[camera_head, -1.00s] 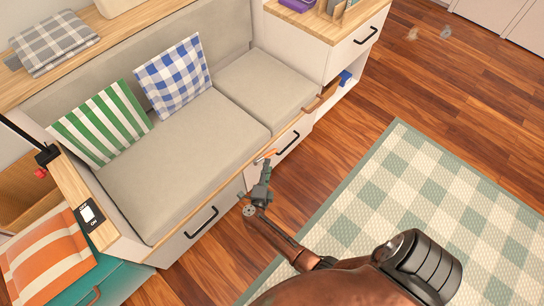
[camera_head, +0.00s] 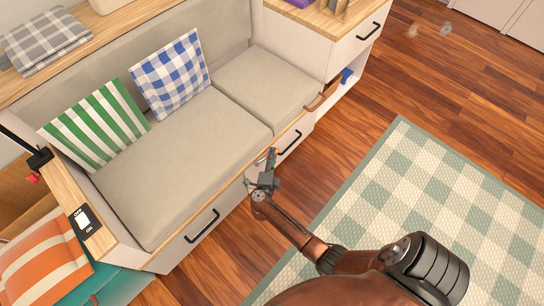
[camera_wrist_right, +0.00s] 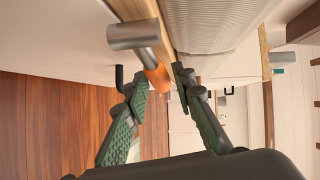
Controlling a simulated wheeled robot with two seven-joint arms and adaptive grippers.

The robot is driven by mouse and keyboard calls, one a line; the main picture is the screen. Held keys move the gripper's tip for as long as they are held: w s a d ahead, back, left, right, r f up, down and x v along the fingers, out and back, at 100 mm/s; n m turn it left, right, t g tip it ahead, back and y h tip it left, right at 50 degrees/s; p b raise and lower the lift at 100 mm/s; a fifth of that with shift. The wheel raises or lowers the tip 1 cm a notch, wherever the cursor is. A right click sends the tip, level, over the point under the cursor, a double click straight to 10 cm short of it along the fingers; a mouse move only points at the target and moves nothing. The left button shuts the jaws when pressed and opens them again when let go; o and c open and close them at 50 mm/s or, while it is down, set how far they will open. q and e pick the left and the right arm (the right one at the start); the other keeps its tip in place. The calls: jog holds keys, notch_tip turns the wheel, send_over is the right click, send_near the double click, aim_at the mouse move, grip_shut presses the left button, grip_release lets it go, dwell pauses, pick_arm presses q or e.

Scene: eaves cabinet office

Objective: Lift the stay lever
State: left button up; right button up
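The stay lever, a short grey metal bar (camera_wrist_right: 132,36) with an orange tip (camera_wrist_right: 158,77), sticks out from the wooden front edge of the bench in the right wrist view. In the head view, a small orange and grey bit of it (camera_head: 268,153) shows at the bench's front edge, partly hidden by my gripper. My right gripper (camera_wrist_right: 158,84) is open, with green padded fingers on either side of the orange tip. I cannot tell whether either finger touches it. The right gripper also shows in the head view (camera_head: 268,165). My left gripper is out of view.
The grey seat cushion (camera_head: 180,165) lies behind the edge, with green-striped (camera_head: 97,125) and blue-checked (camera_head: 170,72) pillows. Black drawer handles (camera_head: 202,226) stick out from the bench front. A checked rug (camera_head: 430,210) and clear wood floor lie to the right.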

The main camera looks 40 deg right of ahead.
grip_shut()
dwell(0.4)
